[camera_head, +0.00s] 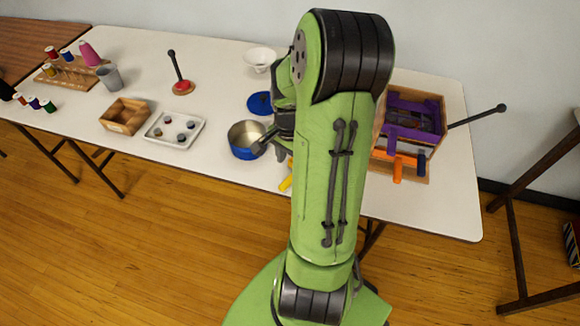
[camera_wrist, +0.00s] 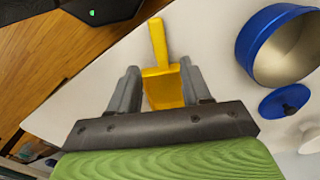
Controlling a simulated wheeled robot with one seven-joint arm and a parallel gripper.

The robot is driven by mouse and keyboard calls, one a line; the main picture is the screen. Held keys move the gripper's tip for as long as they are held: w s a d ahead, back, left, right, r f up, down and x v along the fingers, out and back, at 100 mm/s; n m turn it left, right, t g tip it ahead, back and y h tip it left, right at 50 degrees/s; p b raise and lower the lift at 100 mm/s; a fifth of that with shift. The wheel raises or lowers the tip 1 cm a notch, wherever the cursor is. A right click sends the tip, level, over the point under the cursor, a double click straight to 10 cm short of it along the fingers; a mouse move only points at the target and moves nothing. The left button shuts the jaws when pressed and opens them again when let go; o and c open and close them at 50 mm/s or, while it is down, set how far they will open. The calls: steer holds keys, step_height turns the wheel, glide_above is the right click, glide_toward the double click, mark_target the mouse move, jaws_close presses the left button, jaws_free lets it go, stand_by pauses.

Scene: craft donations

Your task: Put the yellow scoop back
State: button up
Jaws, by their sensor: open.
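The yellow scoop (camera_wrist: 163,90) lies on the white table in the wrist view, its pan between my fingers and its handle pointing up the picture. My gripper (camera_wrist: 158,68) is open, with one finger on each side of the scoop's pan. I cannot tell whether either finger touches it. In the head view only a small yellow part of the scoop (camera_head: 286,184) shows near the table's front edge, beside my arm. My arm hides the rest of it and most of my gripper.
A blue pot (camera_head: 243,151) stands left of my gripper, with a blue lid (camera_head: 259,103) and white bowl (camera_head: 260,57) behind. A wooden crate (camera_head: 436,101) with purple and orange things stands right. A white tray (camera_head: 160,140) and small wooden box (camera_head: 125,113) stand further left.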

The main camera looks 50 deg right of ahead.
steer(key=a+r+n+t+h+p, duration=0.1)
steer(key=a+r+n+t+h, duration=0.1)
steer(key=a+r+n, duration=1)
steer(key=s+a+r+n+t+y, duration=0.2)
steer(key=s+a+r+n, duration=0.3)
steer(key=a, duration=0.5)
step_height(320, 180, up, 2)
steer(key=shift+s+a+r+n+t, duration=0.1)
steer(key=shift+s+a+n+t, duration=0.25)
steer(key=shift+s+t, duration=0.65)
steer(key=shift+s, duration=0.1)
